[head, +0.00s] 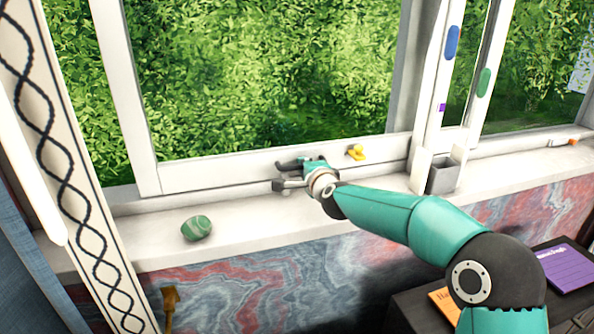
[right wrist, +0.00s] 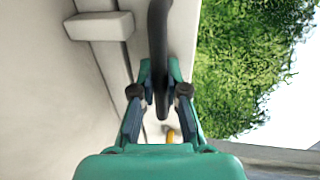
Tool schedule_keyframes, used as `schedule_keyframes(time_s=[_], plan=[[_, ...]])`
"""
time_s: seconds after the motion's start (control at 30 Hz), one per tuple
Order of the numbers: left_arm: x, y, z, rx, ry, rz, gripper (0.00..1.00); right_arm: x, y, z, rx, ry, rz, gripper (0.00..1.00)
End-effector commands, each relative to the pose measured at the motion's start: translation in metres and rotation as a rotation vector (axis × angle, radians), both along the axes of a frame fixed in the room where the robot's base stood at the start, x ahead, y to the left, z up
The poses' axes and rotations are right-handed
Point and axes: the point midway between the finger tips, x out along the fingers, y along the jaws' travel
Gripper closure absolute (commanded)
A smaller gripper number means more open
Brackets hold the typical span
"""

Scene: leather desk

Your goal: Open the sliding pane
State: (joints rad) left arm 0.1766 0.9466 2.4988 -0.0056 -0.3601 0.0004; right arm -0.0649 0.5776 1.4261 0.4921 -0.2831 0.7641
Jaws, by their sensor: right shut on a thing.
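The sliding pane is a large white-framed window pane (head: 225,174) with green foliage behind the glass, in the middle of the head view. My right gripper (head: 281,175) is at its bottom rail, reaching in from the right. In the right wrist view my right gripper (right wrist: 158,98) has its fingers closed on a dark bar-like handle (right wrist: 158,45) in front of the white frame. The handle is mostly hidden by the gripper in the head view. My left gripper is not in view.
A green striped stone (head: 197,228) lies on the white sill (head: 130,235), left of my gripper. A small yellow object (head: 356,153) is at the bottom rail, right of the gripper. A grey open container (head: 442,177) stands farther right. Books (head: 566,268) lie at lower right.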

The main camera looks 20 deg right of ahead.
Motion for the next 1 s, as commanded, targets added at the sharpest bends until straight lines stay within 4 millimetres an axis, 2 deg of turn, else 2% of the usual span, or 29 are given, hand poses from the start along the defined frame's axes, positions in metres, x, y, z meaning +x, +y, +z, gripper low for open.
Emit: schedule_keyframes(time_s=[0.07,0.1,0.23,0.27,0.67,0.87,1.0], plan=[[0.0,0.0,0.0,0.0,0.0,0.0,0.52,-0.001,0.004,-0.007,0.001,0.016,0.01,1.0],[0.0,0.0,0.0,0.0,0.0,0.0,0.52,-0.001,0.005,-0.007,0.0,0.016,0.011,0.86],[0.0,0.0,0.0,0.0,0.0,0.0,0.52,0.0,0.004,-0.007,0.0,0.014,0.01,0.64],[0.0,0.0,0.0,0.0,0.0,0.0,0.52,0.0,0.004,-0.006,0.0,0.013,0.01,0.61],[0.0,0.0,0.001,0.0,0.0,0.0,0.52,-0.004,0.002,-0.001,0.0,0.005,0.004,0.61],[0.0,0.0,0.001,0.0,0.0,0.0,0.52,-0.025,0.002,0.004,-0.001,0.005,0.005,0.61],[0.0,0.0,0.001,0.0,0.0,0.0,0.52,-0.05,0.002,0.009,-0.001,0.005,0.005,0.61]])
